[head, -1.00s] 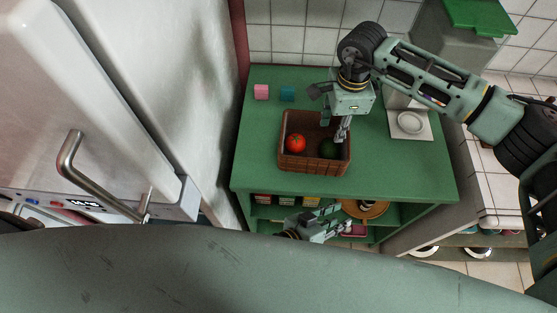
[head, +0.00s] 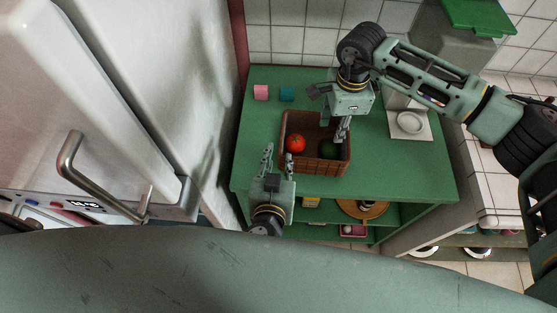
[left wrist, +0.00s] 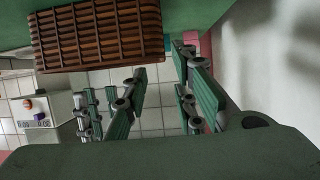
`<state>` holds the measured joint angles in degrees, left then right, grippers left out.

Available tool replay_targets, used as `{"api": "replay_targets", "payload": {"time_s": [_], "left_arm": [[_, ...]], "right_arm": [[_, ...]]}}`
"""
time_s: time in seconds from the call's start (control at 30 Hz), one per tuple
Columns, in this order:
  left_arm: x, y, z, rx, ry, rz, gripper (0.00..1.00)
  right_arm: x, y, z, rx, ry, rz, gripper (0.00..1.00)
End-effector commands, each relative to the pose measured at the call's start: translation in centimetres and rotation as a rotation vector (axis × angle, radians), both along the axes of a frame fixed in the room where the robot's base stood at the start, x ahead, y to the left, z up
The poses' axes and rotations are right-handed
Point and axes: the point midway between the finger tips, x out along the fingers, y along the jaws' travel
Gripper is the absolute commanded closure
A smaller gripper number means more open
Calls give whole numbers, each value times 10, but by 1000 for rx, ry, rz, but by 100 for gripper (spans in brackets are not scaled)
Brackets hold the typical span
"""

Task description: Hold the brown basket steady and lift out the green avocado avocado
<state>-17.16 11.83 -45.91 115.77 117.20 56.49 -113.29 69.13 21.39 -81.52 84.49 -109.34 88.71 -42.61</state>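The brown basket (head: 314,167) stands on the green top of the shelf unit, with a red tomato (head: 295,143) in its left part and the dark green avocado (head: 328,149) in its right part. My left gripper (head: 279,155) is open and empty at the front left of the basket, its fingers pointing up the picture. The left wrist view shows its fingers (left wrist: 160,62) spread, with the basket (left wrist: 97,36) beside them. My right gripper (head: 334,124) points down at the back right of the basket, above the avocado; its grip is unclear.
A white appliance with a round dish (head: 410,122) stands to the right. A fridge (head: 115,90) bounds the left side. Lower shelves hold an orange plate (head: 362,209).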

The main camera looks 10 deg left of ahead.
Motion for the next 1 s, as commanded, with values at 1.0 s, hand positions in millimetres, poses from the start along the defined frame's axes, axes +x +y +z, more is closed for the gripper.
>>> {"api": "replay_targets", "payload": {"time_s": [1.0], "left_arm": [[109, 8, -45, 1, 1, 1, 75]], "right_arm": [[0, 0, 0, 0, 0, 0, 69]]}}
